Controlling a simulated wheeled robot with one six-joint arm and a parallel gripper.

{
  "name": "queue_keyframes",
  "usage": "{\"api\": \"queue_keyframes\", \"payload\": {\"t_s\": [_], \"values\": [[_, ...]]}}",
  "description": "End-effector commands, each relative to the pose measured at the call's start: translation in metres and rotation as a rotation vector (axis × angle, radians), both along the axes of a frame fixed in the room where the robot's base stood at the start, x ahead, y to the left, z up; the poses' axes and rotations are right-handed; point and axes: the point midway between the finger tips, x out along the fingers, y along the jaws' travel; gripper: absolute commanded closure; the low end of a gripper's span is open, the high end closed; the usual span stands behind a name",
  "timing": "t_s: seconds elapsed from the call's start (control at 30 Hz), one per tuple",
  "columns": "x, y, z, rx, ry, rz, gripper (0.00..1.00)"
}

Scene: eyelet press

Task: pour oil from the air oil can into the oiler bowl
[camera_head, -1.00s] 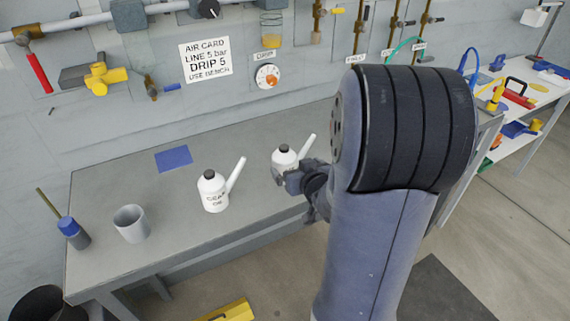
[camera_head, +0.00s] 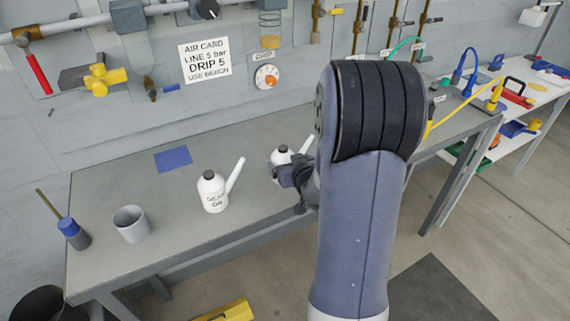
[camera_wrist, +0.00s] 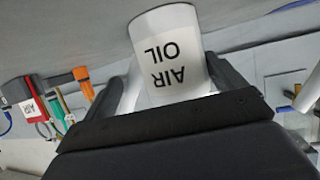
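The white air oil can (camera_head: 281,156) stands on the bench with a dark cap and a spout pointing up to the right. Its AIR OIL label shows upside down in the wrist view (camera_wrist: 172,65). My gripper (camera_head: 290,172) is at the can, low on its near side. In the wrist view the two dark fingers (camera_wrist: 170,82) flank the can, with a gap on the left where a white part, perhaps the spout, shows. A clear vessel with amber bands (camera_head: 270,20), above a drip label and dial, appears to be the oiler bowl.
A similar white can (camera_head: 212,192), seemingly labelled gear oil, stands left of the air oil can. Wall pipes and fittings hang above.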

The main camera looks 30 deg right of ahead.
Motion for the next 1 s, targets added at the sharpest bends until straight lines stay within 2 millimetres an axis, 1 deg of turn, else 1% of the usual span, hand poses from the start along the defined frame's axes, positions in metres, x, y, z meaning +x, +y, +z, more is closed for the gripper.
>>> {"api": "queue_keyframes", "payload": {"t_s": [0.03,0.07,0.47,0.77,0.87,0.97,1.0], "values": [[0.0,0.0,0.0,0.0,0.0,0.0,0.16],[0.0,0.0,0.0,0.0,0.0,0.0,0.18],[0.0,0.0,0.0,0.0,-0.001,0.0,0.51],[0.0,0.0,0.004,-0.001,-0.004,0.0,0.52],[0.001,0.0,0.013,-0.003,-0.006,0.002,0.52],[0.001,0.0,0.029,-0.004,-0.008,0.001,0.52],[0.0,0.0,0.038,-0.005,-0.007,0.002,0.52]]}}
